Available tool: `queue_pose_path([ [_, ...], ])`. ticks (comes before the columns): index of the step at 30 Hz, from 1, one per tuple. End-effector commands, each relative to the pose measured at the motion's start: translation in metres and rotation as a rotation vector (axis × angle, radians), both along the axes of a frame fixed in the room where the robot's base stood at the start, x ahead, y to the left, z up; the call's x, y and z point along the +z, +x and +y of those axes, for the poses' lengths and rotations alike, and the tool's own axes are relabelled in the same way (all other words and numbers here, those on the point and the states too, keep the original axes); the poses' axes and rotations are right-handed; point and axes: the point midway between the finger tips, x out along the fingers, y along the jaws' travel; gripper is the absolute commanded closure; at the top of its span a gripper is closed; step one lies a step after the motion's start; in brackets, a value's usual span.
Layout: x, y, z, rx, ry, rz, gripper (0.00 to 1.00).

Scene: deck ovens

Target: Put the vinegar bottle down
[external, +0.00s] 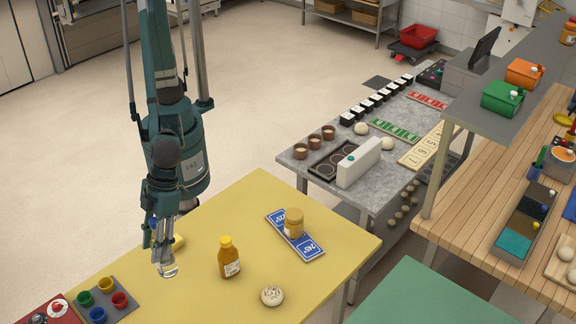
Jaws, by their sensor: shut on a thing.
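My gripper (160,245) points down over the left part of the yellow table (318,225). It is shut on a pale, clear, glass-like thing, taken as the vinegar bottle (167,270), whose lower end shows just below the fingers. The rest of it is hidden by the gripper. Whether its base touches the table cannot be told from this view. An amber bottle with a yellow cap (229,260) stands upright on the table, to the right of my gripper and apart from it.
A jar (293,223) stands on a blue numbered board (310,249). A seeded bun (272,296) lies near the front. A grey tray with coloured cups (123,290) is at the left; a small yellow thing (179,242) is partly behind my gripper. Table between bottle and board is clear.

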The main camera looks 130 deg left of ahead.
Motion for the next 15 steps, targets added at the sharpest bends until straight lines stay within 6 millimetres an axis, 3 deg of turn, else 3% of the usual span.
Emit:
queue_pose_path([
  [6,0.0,-0.043,0.002,-0.116,0.0,-0.005,0.92],
  [15,0.001,-0.062,0.003,-0.171,-0.002,-0.008,0.92],
])
